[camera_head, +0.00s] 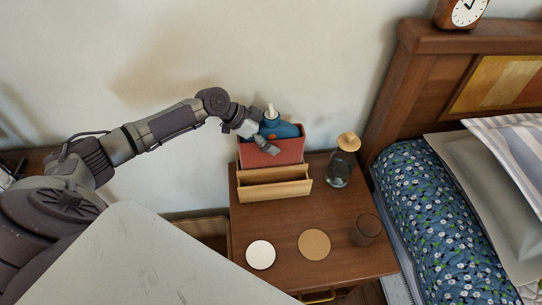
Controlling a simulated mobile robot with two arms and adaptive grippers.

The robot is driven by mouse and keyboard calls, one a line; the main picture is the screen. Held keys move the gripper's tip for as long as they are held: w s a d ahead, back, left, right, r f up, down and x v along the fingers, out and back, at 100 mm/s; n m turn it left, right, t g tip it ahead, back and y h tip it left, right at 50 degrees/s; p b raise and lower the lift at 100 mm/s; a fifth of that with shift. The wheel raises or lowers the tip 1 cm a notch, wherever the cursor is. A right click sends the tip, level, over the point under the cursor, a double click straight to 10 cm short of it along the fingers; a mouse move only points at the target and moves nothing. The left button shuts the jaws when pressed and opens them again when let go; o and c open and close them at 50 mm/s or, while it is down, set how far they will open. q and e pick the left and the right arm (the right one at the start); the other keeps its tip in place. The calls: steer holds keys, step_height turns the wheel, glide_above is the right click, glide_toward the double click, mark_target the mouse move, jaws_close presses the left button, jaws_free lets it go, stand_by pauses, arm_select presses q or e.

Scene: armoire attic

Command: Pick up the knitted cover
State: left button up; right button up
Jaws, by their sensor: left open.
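A blue rounded thing with a pale neck on top (285,130) sits in a red box (275,155) at the back of the wooden nightstand. It looks like the knitted cover, but it is too small to make out any knit. My left gripper (262,140) comes in from the left and is at the front left of the blue thing, over the red box. It is open. I cannot tell whether its fingers touch the blue thing, and they hide part of it. My right gripper is not in view.
A low wooden tray (274,193) stands in front of the red box. On the nightstand (290,270) are a corked glass bottle (339,170), a dark glass (366,230), a white disc (261,254) and a cork coaster (314,244). A bed (430,210) stands at the right.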

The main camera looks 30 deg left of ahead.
arm_select(q)
steer(key=c, duration=1.7)
steer(key=shift+w+r, duration=0.1)
steer(key=shift+r, duration=0.1)
jaws_close()
